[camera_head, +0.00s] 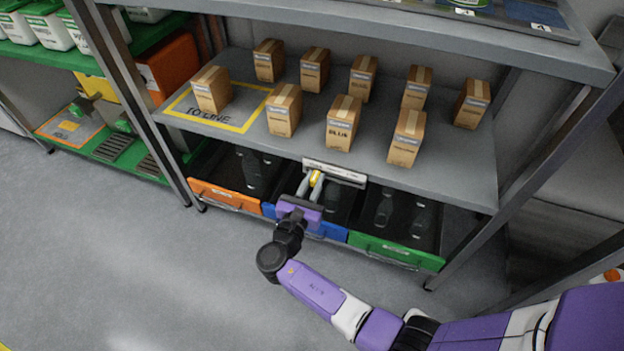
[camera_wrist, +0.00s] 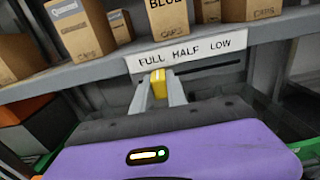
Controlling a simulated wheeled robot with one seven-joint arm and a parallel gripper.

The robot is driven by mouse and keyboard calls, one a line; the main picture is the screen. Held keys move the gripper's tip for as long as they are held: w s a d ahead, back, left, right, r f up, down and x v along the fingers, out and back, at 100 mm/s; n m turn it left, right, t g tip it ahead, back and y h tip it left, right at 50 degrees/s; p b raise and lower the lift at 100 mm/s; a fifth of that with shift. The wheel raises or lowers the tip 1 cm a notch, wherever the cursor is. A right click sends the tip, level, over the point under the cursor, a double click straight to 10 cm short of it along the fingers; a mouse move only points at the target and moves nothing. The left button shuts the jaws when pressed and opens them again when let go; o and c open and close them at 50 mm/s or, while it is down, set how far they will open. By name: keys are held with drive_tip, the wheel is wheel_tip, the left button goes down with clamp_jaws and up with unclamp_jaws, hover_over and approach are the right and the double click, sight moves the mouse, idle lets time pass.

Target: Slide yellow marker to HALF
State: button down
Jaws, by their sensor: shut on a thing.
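The yellow marker (camera_wrist: 158,76) sits between my gripper's fingers in the wrist view, at the left part of a dark slot (camera_wrist: 215,67) in the shelf's front edge. It also shows in the head view (camera_head: 316,178). My gripper (camera_wrist: 159,88) is shut on it; its two grey fingers stand on either side. The white label strip (camera_wrist: 190,50) above the slot reads FULL, HALF, LOW from left to right. The marker is below FULL, left of HALF. The fingers hide part of the slot and of the marker's sides.
Several brown cartons (camera_head: 343,122) stand on the grey shelf (camera_head: 440,170) above. Orange (camera_head: 227,195), blue and green (camera_head: 395,251) fronted bins with dark items lie below the shelf. Metal posts flank the rack. The floor (camera_head: 150,250) at left is clear.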

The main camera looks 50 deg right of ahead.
drive_tip(key=s+p, duration=0.1)
drive_tip(key=s, duration=0.1)
drive_tip(key=s+d+p, duration=0.1)
drive_tip(key=s, duration=0.1)
drive_tip(key=shift+s+d, duration=0.1)
drive_tip(key=shift+d, duration=0.1)
drive_tip(key=c, duration=1.3)
unclamp_jaws()
drive_tip(key=shift+p+v, duration=0.65)
drive_tip(key=shift+v, duration=3.25)
